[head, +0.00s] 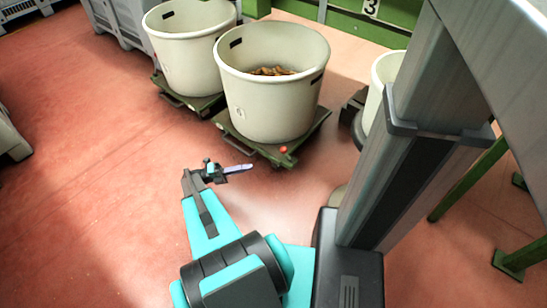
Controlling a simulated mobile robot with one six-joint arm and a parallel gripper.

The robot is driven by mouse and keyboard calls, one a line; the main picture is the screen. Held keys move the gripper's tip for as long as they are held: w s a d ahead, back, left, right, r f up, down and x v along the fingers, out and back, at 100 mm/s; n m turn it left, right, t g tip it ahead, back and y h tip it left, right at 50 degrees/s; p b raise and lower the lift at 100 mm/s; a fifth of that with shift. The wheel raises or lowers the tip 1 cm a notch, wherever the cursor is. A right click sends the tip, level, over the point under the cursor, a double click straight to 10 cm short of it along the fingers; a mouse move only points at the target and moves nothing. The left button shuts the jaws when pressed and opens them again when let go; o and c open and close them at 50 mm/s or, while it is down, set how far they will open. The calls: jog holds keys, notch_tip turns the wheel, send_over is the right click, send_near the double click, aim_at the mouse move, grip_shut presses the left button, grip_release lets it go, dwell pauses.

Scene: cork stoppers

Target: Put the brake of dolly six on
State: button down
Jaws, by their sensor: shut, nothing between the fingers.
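A low dark green dolly (315,130) carries a large cream tub (262,110) in the upper middle of the head view. A small red part (283,149) shows at the dolly's front edge; I cannot tell its position as a brake, on or off. A second green dolly (178,97) under another cream tub (185,50) stands behind it to the left. I cannot read a number on either dolly. My gripper (250,166) is shut and empty, in front of the nearer dolly, left of the red part and apart from it.
Brown stoppers (272,71) lie in the nearer tub. Another cream tub (376,90) is partly hidden behind my column. Grey crates (122,22) stand at the upper left. A green structure (345,22) marked 3 is at the back. The reddish floor (90,150) on the left is clear.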

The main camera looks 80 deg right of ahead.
aim_at(287, 154)
jog(key=shift+s, duration=0.15)
jog(key=d+b+x, duration=0.1)
jog(key=b+x, duration=0.1)
jog(key=x, duration=0.4)
jog(key=w+d+b+x, duration=0.1)
jog(key=d+b+x, duration=0.1)
jog(key=x, duration=0.4)
jog(key=shift+s+r+b, duration=0.25)
jog(key=shift+b, duration=0.55)
jog(key=shift+r, duration=0.1)
jog(key=shift+d+r+p, duration=0.15)
jog(key=shift+r+p, duration=0.15)
jog(key=shift+p, duration=0.55)
